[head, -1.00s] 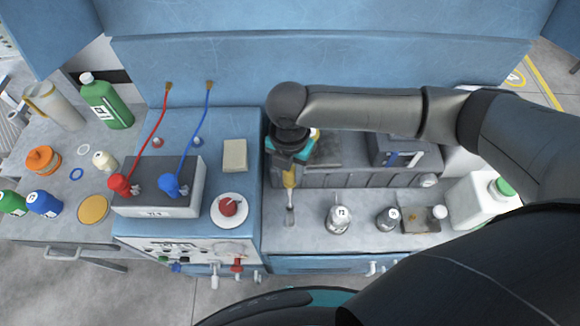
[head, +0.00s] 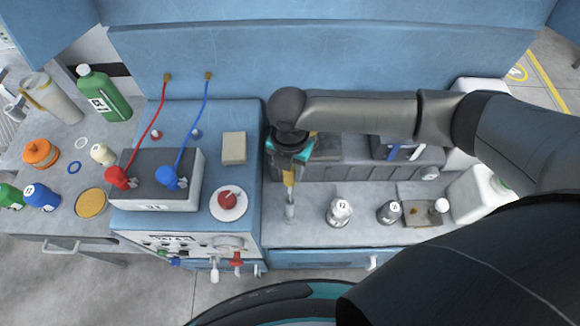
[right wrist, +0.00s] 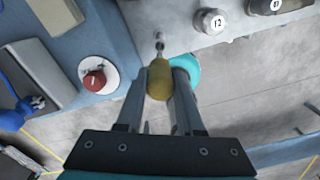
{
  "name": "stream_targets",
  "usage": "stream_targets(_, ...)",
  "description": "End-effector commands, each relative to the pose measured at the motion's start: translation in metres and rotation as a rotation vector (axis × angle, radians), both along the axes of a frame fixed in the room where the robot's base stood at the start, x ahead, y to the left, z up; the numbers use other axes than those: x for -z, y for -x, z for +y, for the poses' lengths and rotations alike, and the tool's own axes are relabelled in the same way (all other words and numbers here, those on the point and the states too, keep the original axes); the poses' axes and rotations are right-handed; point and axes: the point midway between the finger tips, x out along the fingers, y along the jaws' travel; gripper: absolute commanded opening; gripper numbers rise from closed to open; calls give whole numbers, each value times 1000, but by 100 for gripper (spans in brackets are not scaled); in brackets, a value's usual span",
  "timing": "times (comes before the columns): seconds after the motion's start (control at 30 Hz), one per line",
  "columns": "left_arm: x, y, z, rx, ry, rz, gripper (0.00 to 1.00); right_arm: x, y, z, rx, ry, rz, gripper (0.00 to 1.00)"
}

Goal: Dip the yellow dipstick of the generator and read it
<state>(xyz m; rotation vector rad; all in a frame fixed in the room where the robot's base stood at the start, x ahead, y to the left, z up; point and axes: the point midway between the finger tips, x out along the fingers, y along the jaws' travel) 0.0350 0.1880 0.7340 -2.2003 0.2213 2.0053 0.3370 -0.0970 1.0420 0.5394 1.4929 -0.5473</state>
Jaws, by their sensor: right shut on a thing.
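My right gripper (head: 289,167) is shut on a yellow handle, taken as the yellow dipstick (head: 289,178). In the right wrist view the dipstick (right wrist: 160,80) sits between the two grey fingers (right wrist: 161,88), with a metal end beyond it. In the head view its pale lower part points down over the grey bench top. I cannot tell whether its tip touches anything. A long grey ribbed housing (head: 340,172), perhaps the generator, lies behind and to the right of the gripper, partly covered by my arm. My left gripper is not in view.
To the left are a red knob on a white disc (head: 228,203) and a grey box with red and blue leads (head: 157,185). The bench front is mostly clear.

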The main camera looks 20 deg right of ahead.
Motion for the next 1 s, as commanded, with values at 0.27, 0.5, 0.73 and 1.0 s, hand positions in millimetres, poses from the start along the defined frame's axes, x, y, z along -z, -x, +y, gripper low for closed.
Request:
stream_targets(0.27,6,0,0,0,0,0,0,11,0,0,0,0,0,0)
stream_targets(0.5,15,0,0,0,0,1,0,28,0,0,0,-1,-1,0)
stream_targets(0.73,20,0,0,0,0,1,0,39,0,0,-1,-1,-1,0)
stream_targets(1.0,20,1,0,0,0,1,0,39,0,0,-1,-1,-1,0)
